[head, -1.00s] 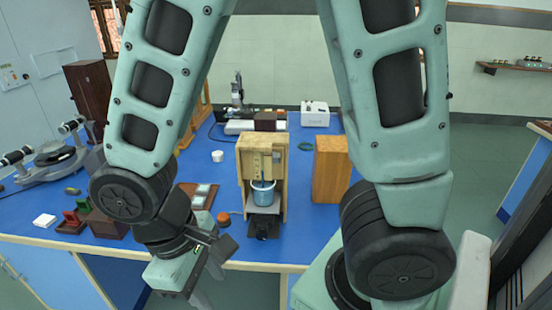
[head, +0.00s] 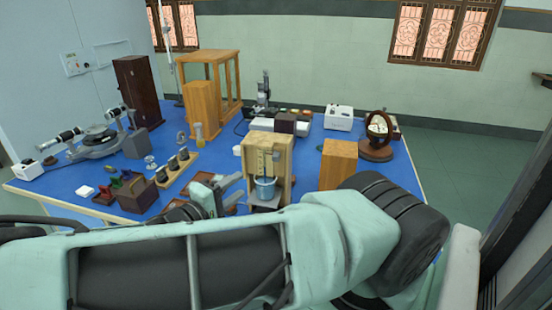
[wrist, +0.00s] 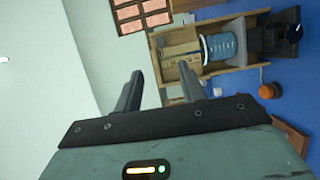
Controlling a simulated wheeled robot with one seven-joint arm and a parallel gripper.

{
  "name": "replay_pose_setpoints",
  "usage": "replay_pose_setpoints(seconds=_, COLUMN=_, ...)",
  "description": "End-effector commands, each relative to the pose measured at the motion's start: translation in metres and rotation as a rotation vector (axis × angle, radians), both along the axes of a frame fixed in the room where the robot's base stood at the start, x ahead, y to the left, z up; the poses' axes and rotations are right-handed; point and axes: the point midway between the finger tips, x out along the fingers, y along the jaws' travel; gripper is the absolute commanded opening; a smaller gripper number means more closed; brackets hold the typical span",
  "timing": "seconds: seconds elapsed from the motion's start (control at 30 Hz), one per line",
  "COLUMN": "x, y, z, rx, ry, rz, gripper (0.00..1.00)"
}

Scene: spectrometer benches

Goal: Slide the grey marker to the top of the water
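A blue-white beaker (head: 265,188), which seems to hold the water, stands low inside an open-fronted wooden case (head: 282,165). The wrist view shows the beaker (wrist: 221,46) and case (wrist: 240,22) turned on their side. A pale upright panel with a scale is behind and above the beaker. I cannot pick out the grey marker for sure in either view. My gripper (wrist: 162,92) is open with nothing between its fingers. In the head view my gripper (head: 232,190) is just left of and in front of the case, apparently apart from it.
A wooden block (head: 338,166) stands right of the case. A round mirror on a stand (head: 377,135) is farther right. A holder with several dark knobs (head: 177,170) and a brown box (head: 138,195) are left. An orange-red knob (wrist: 268,91) lies near the case.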

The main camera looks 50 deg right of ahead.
Motion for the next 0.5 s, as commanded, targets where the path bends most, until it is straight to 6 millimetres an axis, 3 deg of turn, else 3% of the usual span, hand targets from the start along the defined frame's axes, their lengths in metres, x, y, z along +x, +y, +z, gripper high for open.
replay_pose_setpoints(seconds=0.17, x=0.000, y=-0.018, z=0.003, rx=-0.008, ry=-0.001, rz=-0.001, gripper=0.40)
replay_pose_setpoints(seconds=0.5, x=-0.001, y=-0.087, z=0.005, rx=-0.007, ry=0.001, rz=-0.005, gripper=0.40)
